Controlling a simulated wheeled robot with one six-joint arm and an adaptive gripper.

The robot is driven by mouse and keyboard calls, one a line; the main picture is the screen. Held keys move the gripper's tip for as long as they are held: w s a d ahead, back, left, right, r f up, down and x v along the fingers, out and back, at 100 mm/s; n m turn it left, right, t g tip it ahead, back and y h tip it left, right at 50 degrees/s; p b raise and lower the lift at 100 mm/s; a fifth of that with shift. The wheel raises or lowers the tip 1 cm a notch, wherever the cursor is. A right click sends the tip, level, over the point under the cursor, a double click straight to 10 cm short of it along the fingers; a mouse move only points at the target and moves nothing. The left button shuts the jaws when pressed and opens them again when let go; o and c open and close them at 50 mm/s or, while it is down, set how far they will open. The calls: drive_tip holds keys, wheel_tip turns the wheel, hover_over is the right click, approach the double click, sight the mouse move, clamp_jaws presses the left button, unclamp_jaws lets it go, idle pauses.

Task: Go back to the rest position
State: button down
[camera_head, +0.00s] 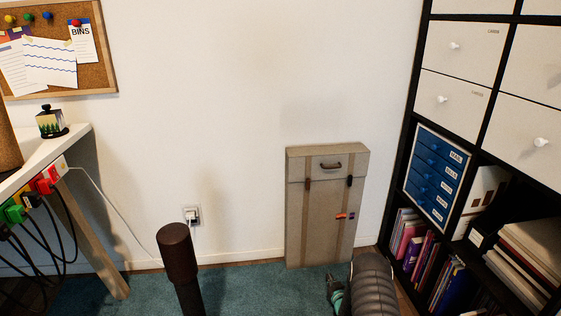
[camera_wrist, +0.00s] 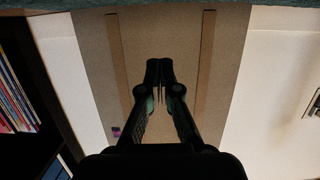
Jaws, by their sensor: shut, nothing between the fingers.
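My gripper (camera_wrist: 159,72) is shut and empty in the wrist view, its two dark fingertips together in front of the beige case. In the head view my gripper (camera_head: 332,284) shows at the bottom, partly hidden by my grey arm, just in front of the case's lower right. The tall beige case (camera_head: 312,225) stands upright against the white wall, with a brown handle and two straps. Its strapped face (camera_wrist: 190,40) fills the middle of the wrist view, which is upside down. I cannot tell whether the fingertips touch it.
A black-framed shelf (camera_head: 398,175) with white drawers, a blue drawer unit (camera_head: 437,178) and books rises close on the right. A white desk (camera_head: 75,142) with plugs and hanging cables is at the left.

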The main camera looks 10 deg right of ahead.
wheel_tip(320, 180, up, 33)
drive_tip(key=w+a+g+h+p, duration=0.1)
drive_tip(key=w+a+g, duration=0.1)
drive_tip(key=w+g, duration=0.1)
drive_tip(key=s+a+r+g+h, duration=0.1)
drive_tip(key=s+r, duration=0.2)
drive_tip(key=r, duration=0.3)
drive_tip(key=s+a+r, duration=0.2)
drive_tip(key=s+r, duration=0.2)
drive_tip(key=r, duration=0.1)
drive_tip(key=s+a+r+g+p, duration=0.1)
drive_tip(key=s+a+r, duration=0.2)
drive_tip(key=s+r, duration=0.6)
drive_tip(key=s+a+r+g+p, duration=0.1)
drive_tip(key=s+a+r+g, duration=0.15)
drive_tip(key=s+r, duration=0.7)
drive_tip(key=s+a+f+g, duration=0.1)
drive_tip(key=s+a, duration=0.1)
drive_tip(key=s, duration=1.1)
drive_tip(key=s+a+f+g+y, duration=0.1)
drive_tip(key=s+a+f, duration=0.1)
drive_tip(key=s, duration=1.2)
drive_tip(key=shift+a, duration=0.4)
drive_tip(key=shift+f, duration=0.1)
